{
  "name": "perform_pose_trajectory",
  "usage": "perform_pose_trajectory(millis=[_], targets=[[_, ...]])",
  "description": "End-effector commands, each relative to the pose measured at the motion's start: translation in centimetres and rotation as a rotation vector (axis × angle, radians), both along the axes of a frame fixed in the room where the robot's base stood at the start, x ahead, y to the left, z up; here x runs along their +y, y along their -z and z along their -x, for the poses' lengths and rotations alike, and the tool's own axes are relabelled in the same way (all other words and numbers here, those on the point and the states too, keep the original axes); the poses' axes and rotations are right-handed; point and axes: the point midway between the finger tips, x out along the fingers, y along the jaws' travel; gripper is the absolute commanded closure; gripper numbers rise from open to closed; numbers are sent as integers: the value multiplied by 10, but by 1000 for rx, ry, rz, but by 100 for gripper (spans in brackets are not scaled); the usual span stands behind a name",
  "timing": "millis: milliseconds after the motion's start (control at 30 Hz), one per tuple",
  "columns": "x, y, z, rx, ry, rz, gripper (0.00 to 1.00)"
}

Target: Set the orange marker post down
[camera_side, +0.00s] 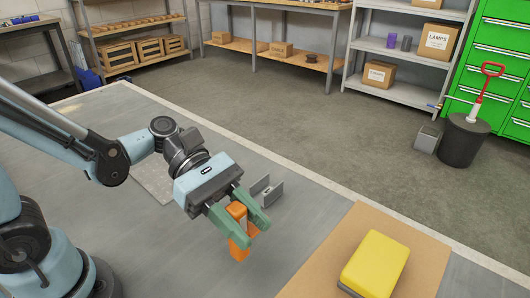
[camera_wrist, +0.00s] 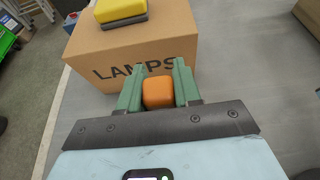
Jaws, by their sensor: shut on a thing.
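The orange marker post (camera_side: 238,246) is between the green fingers of my gripper (camera_side: 252,230), above the grey trailer bed (camera_side: 190,262). My gripper is shut on it. The fingers hide part of the post in the side view, and I cannot tell whether its lower end touches the bed. In the wrist view the orange post (camera_wrist: 158,93) shows its rounded top end between the two fingertips (camera_wrist: 157,72). A grey metal bracket (camera_side: 266,190) stands on the bed just behind my gripper.
A cardboard box marked LAMPS (camera_wrist: 95,50) stands near the fingers, with a yellow block with a dark base (camera_side: 375,263) on top. The bed's pale edge (camera_side: 320,180) runs behind the gripper. Bare bed lies in front and to the left of the post.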

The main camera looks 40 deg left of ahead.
Motion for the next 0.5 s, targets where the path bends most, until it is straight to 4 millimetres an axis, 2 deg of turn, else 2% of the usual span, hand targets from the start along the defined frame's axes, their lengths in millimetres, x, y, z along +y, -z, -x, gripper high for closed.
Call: perform_pose_trajectory(millis=[200, 500], targets=[[6, 9, -15, 1, -1, 2, 100], [7, 22, -18, 0, 0, 1, 100]])
